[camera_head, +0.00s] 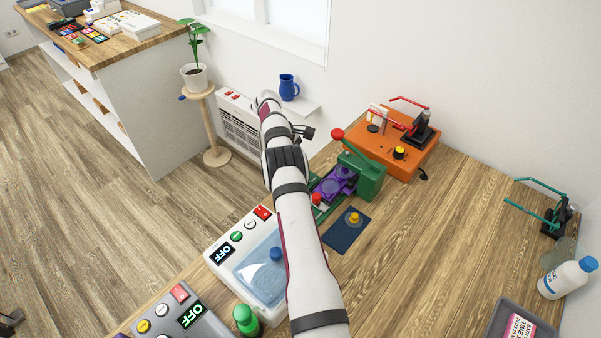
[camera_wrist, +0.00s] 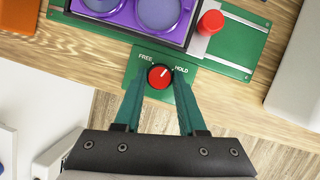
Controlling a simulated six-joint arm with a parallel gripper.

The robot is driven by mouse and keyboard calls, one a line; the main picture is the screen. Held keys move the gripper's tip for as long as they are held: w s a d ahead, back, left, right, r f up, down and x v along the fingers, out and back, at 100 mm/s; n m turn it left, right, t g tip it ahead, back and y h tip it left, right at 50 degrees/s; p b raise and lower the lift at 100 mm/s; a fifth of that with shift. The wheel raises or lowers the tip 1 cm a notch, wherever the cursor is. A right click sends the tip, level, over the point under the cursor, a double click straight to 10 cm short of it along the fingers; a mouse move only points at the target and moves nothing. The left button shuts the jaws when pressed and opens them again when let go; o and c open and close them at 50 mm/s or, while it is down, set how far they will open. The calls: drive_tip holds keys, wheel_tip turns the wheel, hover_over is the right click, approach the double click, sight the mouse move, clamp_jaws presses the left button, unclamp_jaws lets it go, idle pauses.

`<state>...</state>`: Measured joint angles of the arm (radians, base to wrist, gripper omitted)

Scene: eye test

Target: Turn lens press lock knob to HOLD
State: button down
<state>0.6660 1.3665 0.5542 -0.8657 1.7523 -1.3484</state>
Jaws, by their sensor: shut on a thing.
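The lens press (camera_head: 368,178) is green, with a red-balled lever and a purple lens holder (camera_head: 338,182). In the wrist view the purple holder (camera_wrist: 128,14) shows at the top edge. The red lock knob (camera_wrist: 159,76) sits on a green plate between the printed words FREE, upper left, and HOLD, upper right. Its white mark appears to point up and right, toward HOLD. My gripper (camera_wrist: 160,76) has its two green fingers on either side of the knob, shut on it. In the head view my arm hides the knob and my gripper.
A red cylindrical handle (camera_wrist: 210,22) stands on the press's slide, right of the knob. A white machine reading OFF (camera_head: 222,252) is near my arm. An orange unit (camera_head: 412,160) stands behind the press, and a navy mat (camera_head: 343,237) lies in front.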

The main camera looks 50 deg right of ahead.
drive_tip(key=shift+m, duration=0.3)
idle(0.4)
drive_tip(key=c, duration=0.8)
unclamp_jaws()
drive_tip(key=shift+o, duration=0.2)
drive_tip(key=r, duration=0.4)
drive_tip(key=shift+s+d+r, duration=0.15)
drive_tip(key=shift+s+r, duration=0.2)
drive_tip(key=shift+r, duration=0.05)
drive_tip(key=s+d+r, duration=0.2)
drive_tip(key=s+r, duration=0.4)
drive_tip(key=s, duration=0.4)
drive_tip(key=shift+s+d+r, duration=0.15)
drive_tip(key=shift+s+d, duration=0.05)
drive_tip(key=shift+s, duration=0.2)
